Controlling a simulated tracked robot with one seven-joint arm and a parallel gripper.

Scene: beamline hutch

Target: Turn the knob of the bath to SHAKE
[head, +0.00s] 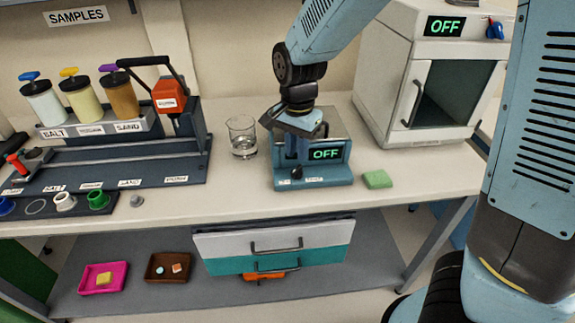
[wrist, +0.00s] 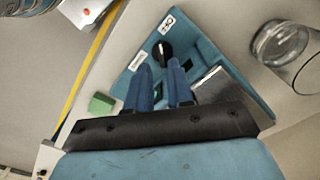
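The bath (head: 313,179) is a blue unit on the bench with a lit display reading OFF and small white labels on its front ledge. In the wrist view the bath (wrist: 205,52) shows a black knob (wrist: 163,50) between two labels, one of which seems to read OFF; the other is too small to read. My gripper (head: 296,158) points down over the bath's front. In the wrist view my gripper (wrist: 160,66) has its fingers apart with nothing between them; the knob shows just beyond the fingertips. I cannot tell whether they touch it.
A glass beaker (head: 242,138) stands left of the bath, and a green block (head: 377,179) lies close to its right. A white cabinet (head: 396,60) with an OFF display stands at the back right. A rack (head: 110,170) with jars fills the left. Drawers (head: 275,246) hang below.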

